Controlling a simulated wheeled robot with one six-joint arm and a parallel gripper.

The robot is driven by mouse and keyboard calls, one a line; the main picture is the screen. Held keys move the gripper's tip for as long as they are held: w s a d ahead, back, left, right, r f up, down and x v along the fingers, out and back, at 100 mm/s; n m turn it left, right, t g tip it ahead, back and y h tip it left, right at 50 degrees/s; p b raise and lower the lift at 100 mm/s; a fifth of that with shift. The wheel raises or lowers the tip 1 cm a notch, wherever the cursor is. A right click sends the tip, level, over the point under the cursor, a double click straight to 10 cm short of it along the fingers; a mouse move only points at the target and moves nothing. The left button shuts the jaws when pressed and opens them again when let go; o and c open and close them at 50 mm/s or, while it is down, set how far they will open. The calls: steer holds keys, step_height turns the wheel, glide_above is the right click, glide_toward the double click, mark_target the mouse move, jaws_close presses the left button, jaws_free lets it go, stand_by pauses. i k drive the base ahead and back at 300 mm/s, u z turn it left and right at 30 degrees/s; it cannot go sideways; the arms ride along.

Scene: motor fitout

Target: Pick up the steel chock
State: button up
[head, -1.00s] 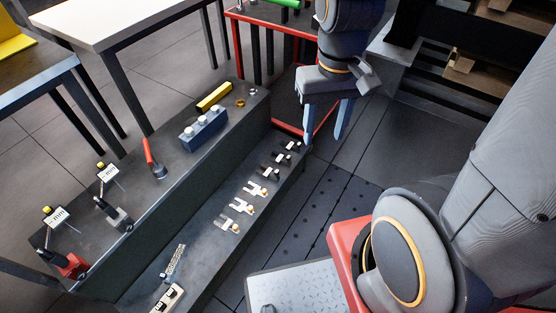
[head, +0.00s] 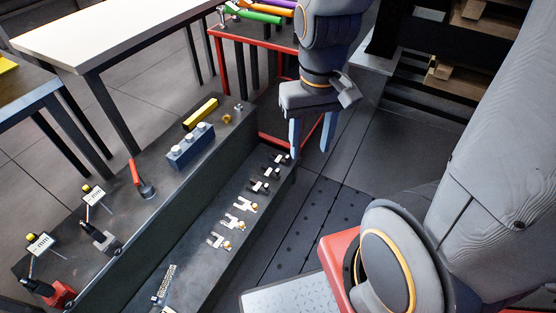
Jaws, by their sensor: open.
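No part can be told for certain as the steel chock. A small silvery piece (head: 238,108) stands at the far end of the upper bench ledge, beside a brass piece (head: 227,119). Pale metal clamps (head: 243,204) and dark clamps (head: 268,174) lie in a row on the lower ledge. My gripper (head: 311,146) hangs fingers down, open and empty. In the picture it is just right of the lower ledge's far end, apart from the parts.
The dark two-step bench (head: 185,215) also holds a yellow bar (head: 200,114), a blue block (head: 190,148), a red-handled tool (head: 138,178) and gauge stands. A red-framed table (head: 216,50) stands behind. Dark floor (head: 375,150) is open to the right.

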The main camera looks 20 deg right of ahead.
mark_target(269, 173)
steer(key=k, duration=0.5)
steer(key=z, duration=0.95)
steer(key=i, duration=0.85)
steer(key=u, duration=1.8)
